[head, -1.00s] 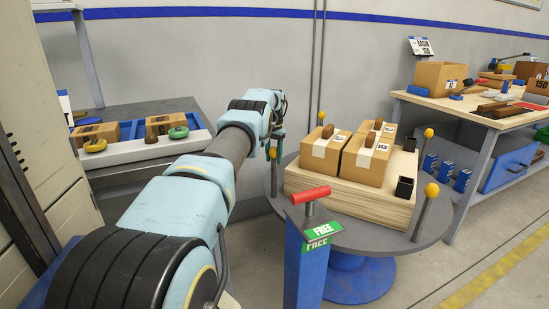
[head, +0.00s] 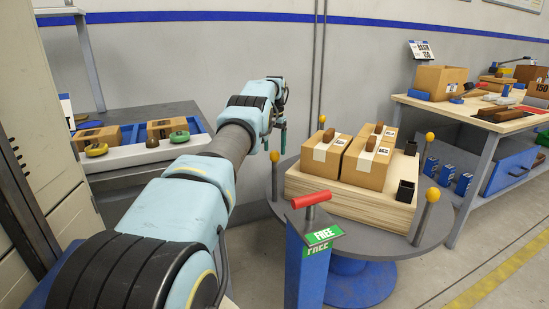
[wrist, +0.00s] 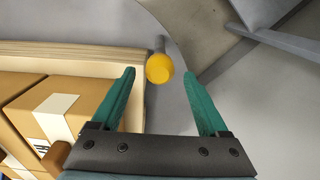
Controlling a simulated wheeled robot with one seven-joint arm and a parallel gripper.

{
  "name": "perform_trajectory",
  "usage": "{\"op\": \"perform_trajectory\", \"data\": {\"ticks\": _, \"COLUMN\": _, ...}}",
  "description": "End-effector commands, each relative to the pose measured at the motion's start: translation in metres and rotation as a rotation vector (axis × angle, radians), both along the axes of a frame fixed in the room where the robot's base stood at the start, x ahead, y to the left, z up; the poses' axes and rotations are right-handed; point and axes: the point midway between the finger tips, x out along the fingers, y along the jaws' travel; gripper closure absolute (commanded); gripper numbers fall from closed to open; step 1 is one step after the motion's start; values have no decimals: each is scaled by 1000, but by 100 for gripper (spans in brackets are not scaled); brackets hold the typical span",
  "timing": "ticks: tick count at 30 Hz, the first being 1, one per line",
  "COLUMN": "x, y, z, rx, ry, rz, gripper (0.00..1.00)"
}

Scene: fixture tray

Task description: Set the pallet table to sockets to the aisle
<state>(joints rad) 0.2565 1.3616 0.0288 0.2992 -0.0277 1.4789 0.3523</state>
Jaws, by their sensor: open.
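The pallet table is a round grey turntable (head: 355,233) on a blue foot. It bears a pale wooden pallet (head: 345,205) with three taped cartons (head: 365,165). Two black sockets (head: 405,190) sit along the pallet's right side, facing the yellow floor line. Several posts with yellow knobs stand around the rim. My gripper (head: 276,145) is open above the left post's knob (head: 275,157). In the wrist view a yellow knob (wrist: 160,68) shows between the open fingers (wrist: 160,74), near the tips, apart from both. Whether it lies at finger depth is unclear.
A blue pedestal with a red handle (head: 311,200) and a green FREE sign (head: 322,236) stands before the turntable. A bench (head: 425,106) with cartons is at the right, a grey table (head: 130,172) with rings at the left. Floor at front right is clear.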

Motion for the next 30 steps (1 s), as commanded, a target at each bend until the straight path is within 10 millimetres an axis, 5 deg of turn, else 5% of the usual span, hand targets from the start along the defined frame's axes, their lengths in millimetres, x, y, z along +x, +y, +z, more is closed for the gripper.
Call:
{"op": "perform_trajectory", "data": {"ticks": 1, "x": 0, "y": 0, "z": 17, "rx": -1, "ry": -1, "rz": 0, "gripper": 22}}
{"op": "perform_trajectory", "data": {"ticks": 6, "x": -1, "y": 0, "z": 39, "rx": 1, "ry": 3, "rz": 0, "gripper": 22}}
{"op": "perform_trajectory", "data": {"ticks": 21, "x": -1, "y": 0, "z": 46, "rx": 0, "ry": 2, "rz": 0, "gripper": 22}}
{"op": "perform_trajectory", "data": {"ticks": 30, "x": -1, "y": -1, "z": 46, "rx": 2, "ry": 2, "rz": -1, "gripper": 56}}
